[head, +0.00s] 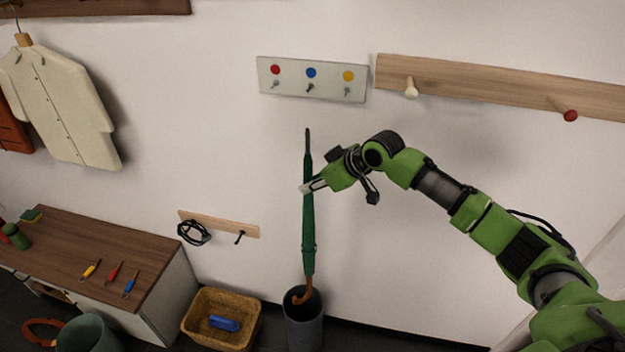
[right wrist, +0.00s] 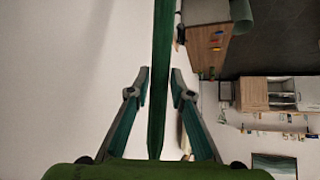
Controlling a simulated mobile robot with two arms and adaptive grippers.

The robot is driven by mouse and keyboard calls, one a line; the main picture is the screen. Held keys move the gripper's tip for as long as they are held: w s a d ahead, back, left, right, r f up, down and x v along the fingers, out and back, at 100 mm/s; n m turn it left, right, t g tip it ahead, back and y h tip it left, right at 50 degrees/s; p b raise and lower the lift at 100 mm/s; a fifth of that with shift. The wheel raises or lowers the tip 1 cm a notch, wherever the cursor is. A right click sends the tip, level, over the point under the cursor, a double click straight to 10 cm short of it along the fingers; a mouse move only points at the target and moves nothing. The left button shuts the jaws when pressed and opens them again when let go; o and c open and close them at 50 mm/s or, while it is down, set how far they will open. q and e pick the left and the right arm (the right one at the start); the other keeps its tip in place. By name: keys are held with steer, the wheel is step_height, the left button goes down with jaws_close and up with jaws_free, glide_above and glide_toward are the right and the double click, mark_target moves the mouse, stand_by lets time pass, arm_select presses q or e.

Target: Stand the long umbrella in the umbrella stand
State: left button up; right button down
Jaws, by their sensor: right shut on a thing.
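The long umbrella (head: 308,240) is dark green and furled. It hangs nearly upright in front of the wall, its dark tip up and its orange-brown hooked handle (head: 303,294) down. My right gripper (head: 308,187) is shut on its upper part; in the right wrist view the umbrella (right wrist: 161,60) runs between the fingers. The umbrella stand (head: 304,332) is a dark grey round bin on the floor below. The handle overlaps the stand's mouth in the head view; I cannot tell how far inside it is. My left gripper is not in view.
A wicker basket (head: 194,325) with a blue item stands left of the stand. A wooden cabinet (head: 60,250) with tools is further left. A small hook rail (head: 240,228), a key panel (head: 330,92) and a peg board (head: 480,87) are on the wall.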

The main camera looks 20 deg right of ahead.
steer(key=b, duration=0.5)
glide_above(314, 238)
steer(key=shift+w+a+f, duration=0.1)
steer(key=shift+f, duration=2.55)
steer(key=shift+w+a+f, duration=0.1)
steer(key=shift+f, duration=2.55)
steer(key=shift+f+b, duration=3.5)
steer(key=shift+f, duration=2.1)
steer(key=c, duration=1.7)
jaws_free()
steer(key=shift+f, duration=0.1)
